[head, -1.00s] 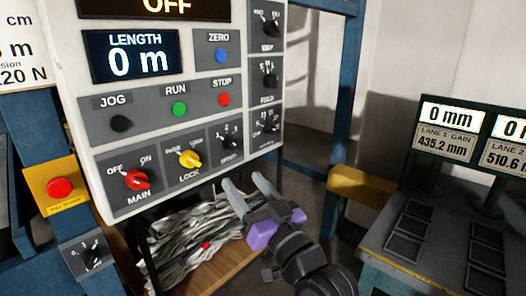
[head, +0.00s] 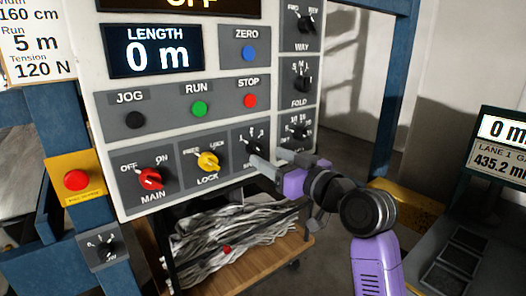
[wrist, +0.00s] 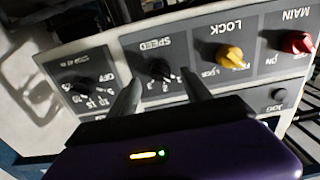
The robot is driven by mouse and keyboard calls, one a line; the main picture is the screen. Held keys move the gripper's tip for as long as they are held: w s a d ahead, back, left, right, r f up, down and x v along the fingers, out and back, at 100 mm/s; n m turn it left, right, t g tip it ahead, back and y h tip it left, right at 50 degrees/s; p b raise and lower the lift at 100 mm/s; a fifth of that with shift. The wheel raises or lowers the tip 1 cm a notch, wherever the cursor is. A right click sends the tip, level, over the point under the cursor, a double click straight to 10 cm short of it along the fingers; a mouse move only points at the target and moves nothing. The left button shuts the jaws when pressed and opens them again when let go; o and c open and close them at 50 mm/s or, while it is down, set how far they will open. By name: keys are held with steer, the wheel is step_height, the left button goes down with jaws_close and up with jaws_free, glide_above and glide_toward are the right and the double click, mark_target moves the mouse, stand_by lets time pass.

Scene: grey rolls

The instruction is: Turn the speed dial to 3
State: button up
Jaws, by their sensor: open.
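The black speed dial (wrist: 160,69) shows on its grey plate in the wrist view, upside down, with the label SPEED above it. In the head view the speed dial (head: 254,146) is partly hidden behind my gripper (head: 272,163). My gripper is open, with one finger toward each side of the dial's plate; it also shows in the wrist view (wrist: 158,92). The fingers point at the panel and hold nothing. I cannot tell whether they touch the dial. The dial's exact setting is too small to read.
The yellow LOCK knob (head: 208,161) and red MAIN knob (head: 150,178) sit left of the dial. A column of black dials, including FOLD (head: 302,82), stands above right. A red button (head: 76,180) on yellow is at far left. A display console (head: 500,140) stands at right.

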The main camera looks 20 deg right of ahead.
mark_target(260, 152)
steer(key=shift+x, duration=2.2)
steer(key=shift+c, duration=0.3)
jaws_close()
